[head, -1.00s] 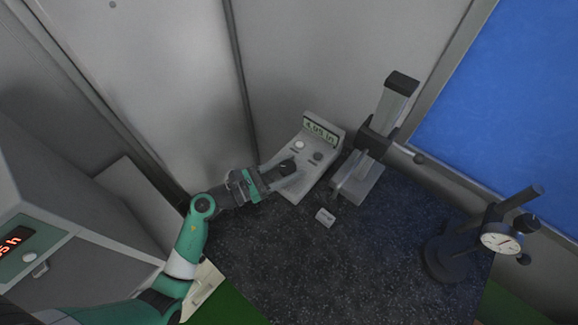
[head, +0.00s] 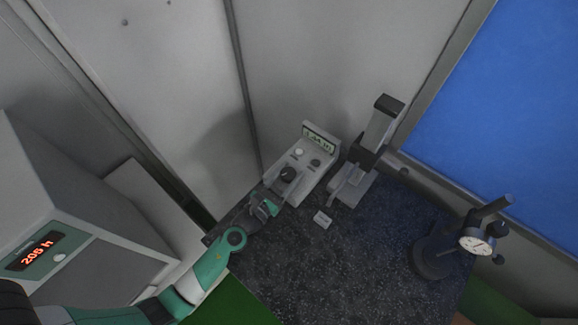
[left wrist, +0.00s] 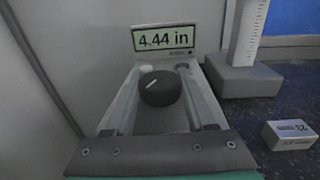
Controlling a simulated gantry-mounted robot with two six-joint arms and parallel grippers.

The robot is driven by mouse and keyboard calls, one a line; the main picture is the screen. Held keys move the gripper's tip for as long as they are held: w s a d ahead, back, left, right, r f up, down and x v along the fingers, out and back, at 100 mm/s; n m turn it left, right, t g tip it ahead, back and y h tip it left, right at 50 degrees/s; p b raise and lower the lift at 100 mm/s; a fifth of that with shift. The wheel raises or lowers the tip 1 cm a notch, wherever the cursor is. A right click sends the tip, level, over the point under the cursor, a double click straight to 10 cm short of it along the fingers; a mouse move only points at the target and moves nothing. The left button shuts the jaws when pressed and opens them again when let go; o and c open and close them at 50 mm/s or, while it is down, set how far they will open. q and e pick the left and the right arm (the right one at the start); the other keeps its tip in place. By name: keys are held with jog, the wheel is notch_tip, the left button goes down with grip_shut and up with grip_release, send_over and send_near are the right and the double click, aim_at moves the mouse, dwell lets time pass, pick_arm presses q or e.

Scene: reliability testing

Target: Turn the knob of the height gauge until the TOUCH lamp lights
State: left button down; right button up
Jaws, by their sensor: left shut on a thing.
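The height gauge's control box (head: 313,180) stands on the dark speckled plate, with a dark round knob (head: 288,174) at its near end. In the left wrist view the knob (left wrist: 161,88) has a white mark on top, and the display (left wrist: 165,38) reads 4.44 in. A pale lamp (head: 299,152) and a dark button (head: 315,163) sit behind the knob; their labels are too small to read, and neither glows clearly. My left gripper (head: 285,183) is shut on the knob, one finger on each side. My right gripper is not in view.
The gauge column (head: 380,126) with its dark slider (head: 363,158) stands right of the box. A small marked block (head: 322,219) lies in front. A dial indicator (head: 476,242) on a stand is at the right. A cabinet with a red display (head: 37,251) is at left.

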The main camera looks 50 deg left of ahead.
pick_arm(q)
jog(key=shift+d+r+n+y+p, duration=0.2)
jog(key=shift+r+n+y+p, duration=0.15)
jog(key=shift+y, duration=0.25)
jog(key=n+y, duration=0.1)
jog(key=n+g+y+p, duration=0.1)
jog(key=shift+w+a+f+y, duration=0.1)
jog(key=shift+f+y, duration=0.1)
jog(key=shift+y, duration=0.2)
jog(key=shift+a+f+n+g+y, duration=0.15)
jog(key=shift+n+g+y, duration=1.15)
jog(key=shift+y, duration=0.5)
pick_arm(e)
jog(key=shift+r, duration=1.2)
pick_arm(q)
jog(key=shift+n+y, duration=0.25)
jog(key=shift+y, duration=0.05)
jog(key=shift+c, duration=1.2)
grip_release()
